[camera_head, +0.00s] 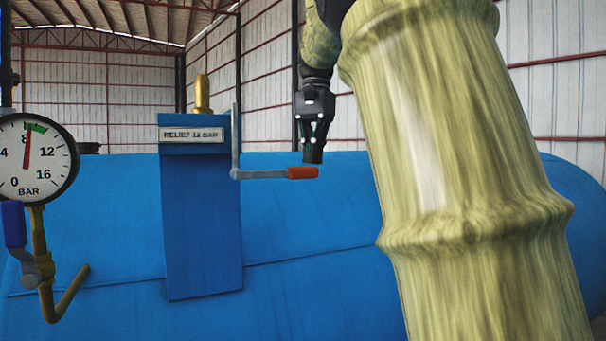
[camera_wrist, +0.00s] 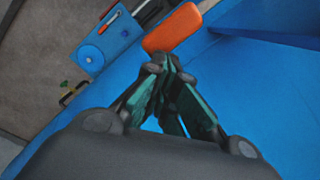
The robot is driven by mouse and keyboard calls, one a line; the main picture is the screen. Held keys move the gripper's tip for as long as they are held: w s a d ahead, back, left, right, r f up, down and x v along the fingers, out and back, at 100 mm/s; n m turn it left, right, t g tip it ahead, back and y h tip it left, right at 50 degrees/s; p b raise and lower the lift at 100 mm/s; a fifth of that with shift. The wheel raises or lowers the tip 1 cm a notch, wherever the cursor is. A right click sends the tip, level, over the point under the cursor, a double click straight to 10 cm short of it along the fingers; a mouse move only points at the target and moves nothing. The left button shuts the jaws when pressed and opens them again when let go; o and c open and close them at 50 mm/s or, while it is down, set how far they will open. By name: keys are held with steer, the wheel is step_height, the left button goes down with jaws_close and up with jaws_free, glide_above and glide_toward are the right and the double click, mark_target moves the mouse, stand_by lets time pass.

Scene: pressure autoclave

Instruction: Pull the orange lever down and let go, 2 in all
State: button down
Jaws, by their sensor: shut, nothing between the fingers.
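The orange lever handle (camera_head: 302,173) is at the end of a grey metal arm on the right side of the blue relief post, and it points right, about level. My gripper (camera_head: 312,158) is shut and empty, pointing down just above the handle's right end in the head view. Whether it touches the handle I cannot tell. In the wrist view the orange handle (camera_wrist: 170,28) lies just beyond the shut fingertips (camera_wrist: 160,62). The label on the post (camera_head: 192,135) reads RELIEF and a number that is hard to make out.
A pressure gauge (camera_head: 37,158) at the left has its needle near 8, by the green band. A blue-handled valve (camera_head: 14,224) hangs below it. The blue vessel (camera_head: 320,235) fills the lower background. My own arm covers the right side.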

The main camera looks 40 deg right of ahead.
step_height(320, 180, up, 8)
steer(key=shift+w+d+f, duration=0.15)
steer(key=shift+d+f, duration=0.05)
steer(key=shift+d, duration=0.25)
stand_by(0.6)
steer(key=shift+s+a+f, duration=0.2)
steer(key=shift+s+a, duration=0.05)
steer(key=shift+a, duration=0.4)
steer(key=shift+s+a+f, duration=0.2)
steer(key=shift+a+f, duration=0.05)
steer(key=shift+a, duration=0.4)
steer(key=shift+s+a+f, duration=0.2)
steer(key=shift+s+a, duration=0.05)
steer(key=shift+a, duration=0.4)
steer(key=shift+w+f, duration=0.1)
steer(key=shift+w, duration=0.05)
steer(key=shift+d, duration=0.15)
steer(key=shift+f, duration=0.15)
